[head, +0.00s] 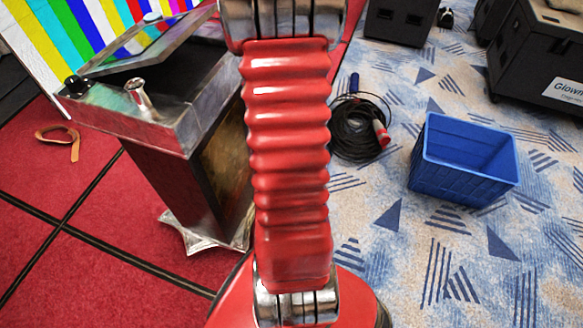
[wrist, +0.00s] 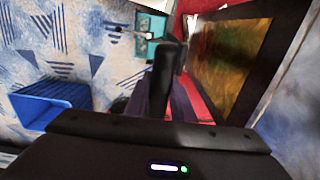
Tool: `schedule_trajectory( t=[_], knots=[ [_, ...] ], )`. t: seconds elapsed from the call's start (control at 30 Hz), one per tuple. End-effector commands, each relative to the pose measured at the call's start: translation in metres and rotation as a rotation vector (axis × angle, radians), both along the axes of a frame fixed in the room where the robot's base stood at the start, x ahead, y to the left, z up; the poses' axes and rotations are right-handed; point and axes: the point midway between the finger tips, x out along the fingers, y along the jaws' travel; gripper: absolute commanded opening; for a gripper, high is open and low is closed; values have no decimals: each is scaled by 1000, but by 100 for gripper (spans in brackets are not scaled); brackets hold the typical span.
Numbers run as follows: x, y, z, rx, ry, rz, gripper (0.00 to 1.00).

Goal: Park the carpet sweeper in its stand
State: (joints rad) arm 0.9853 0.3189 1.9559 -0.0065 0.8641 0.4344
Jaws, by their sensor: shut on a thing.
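In the wrist view my gripper (wrist: 168,100) is shut on a black upright handle (wrist: 170,58), which I take to be the carpet sweeper's. The handle stands up between the fingers and hides part of what is beyond. A teal piece (wrist: 150,24) shows past the handle's end, near the patterned carpet; I cannot tell whether it is the sweeper's head or the stand. No stand can be made out for certain. In the head view my own red arm fills the middle, and the gripper and sweeper are hidden.
A lectern (head: 185,165) with a tilted top stands left on red flooring; its brown panel (wrist: 230,60) is close at right in the wrist view. A blue crate (head: 455,185), a cable coil (head: 350,135) and black cases (head: 545,60) stand right. Patterned carpet in front of the crate is clear.

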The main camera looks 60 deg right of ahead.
Motion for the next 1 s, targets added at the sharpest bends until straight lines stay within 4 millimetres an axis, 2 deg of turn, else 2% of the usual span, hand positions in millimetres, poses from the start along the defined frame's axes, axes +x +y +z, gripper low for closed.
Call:
schedule_trajectory(
  t=[0.17, 0.5, 1.0],
  knots=[
    [0, -1, -12, -1, 0, 0, 0],
    [0, -1, -56, 0, 0, 0, 0],
    [0, -1, -64, -2, -1, 0, 0]
  ],
)
